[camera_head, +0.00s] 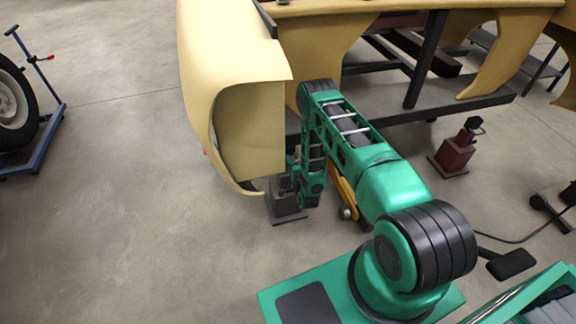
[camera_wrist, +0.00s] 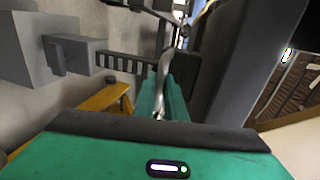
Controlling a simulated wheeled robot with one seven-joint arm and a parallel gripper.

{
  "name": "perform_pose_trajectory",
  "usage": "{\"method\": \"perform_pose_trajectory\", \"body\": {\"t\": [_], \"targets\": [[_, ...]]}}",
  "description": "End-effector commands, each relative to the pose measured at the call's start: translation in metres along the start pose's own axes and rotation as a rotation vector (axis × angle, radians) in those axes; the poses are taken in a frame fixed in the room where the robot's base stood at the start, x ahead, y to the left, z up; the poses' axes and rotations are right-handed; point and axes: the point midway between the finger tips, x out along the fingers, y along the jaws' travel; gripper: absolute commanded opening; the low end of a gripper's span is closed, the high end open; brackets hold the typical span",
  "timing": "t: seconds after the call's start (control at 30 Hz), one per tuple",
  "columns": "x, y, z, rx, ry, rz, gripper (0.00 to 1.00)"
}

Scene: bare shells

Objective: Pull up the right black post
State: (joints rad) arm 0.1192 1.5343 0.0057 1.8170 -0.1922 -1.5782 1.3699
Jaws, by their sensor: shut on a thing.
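My gripper (camera_head: 290,184) is low beside the open end of the tan shell, at the top of a dark grey block-shaped stand (camera_head: 287,206) on the floor. It is shut on a dark post there; the arm and the shell's edge hide most of the contact. In the wrist view a dark ribbed bar (camera_wrist: 122,63) runs from a small grey block (camera_wrist: 75,52) toward the middle. A broad dark upright piece (camera_wrist: 245,60) fills the right of that view. In the head view another black post (camera_head: 427,60) leans under the shell at the right, apart from my gripper.
The tan shell (camera_head: 232,45) stands close beside my arm. A dark beam (camera_head: 440,110) runs low behind it. A dark red stand (camera_head: 455,155) is on the floor at right. A yellow-orange part (camera_head: 343,190) lies near the arm. Floor at left is open, up to a wheel (camera_head: 14,105).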

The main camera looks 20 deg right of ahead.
Motion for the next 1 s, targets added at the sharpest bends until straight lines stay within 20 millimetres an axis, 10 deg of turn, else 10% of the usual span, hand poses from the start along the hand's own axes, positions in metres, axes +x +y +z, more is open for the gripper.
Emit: {"method": "perform_pose_trajectory", "body": {"t": [0.13, 0.53, 1.0], "targets": [[0.001, -0.001, 0.001, 0.001, -0.001, -0.003, 0.29], [-0.006, 0.0, 0.001, 0.0, -0.001, 0.0, 0.29], [-0.085, 0.001, 0.002, 0.0, -0.002, 0.002, 0.29]]}}
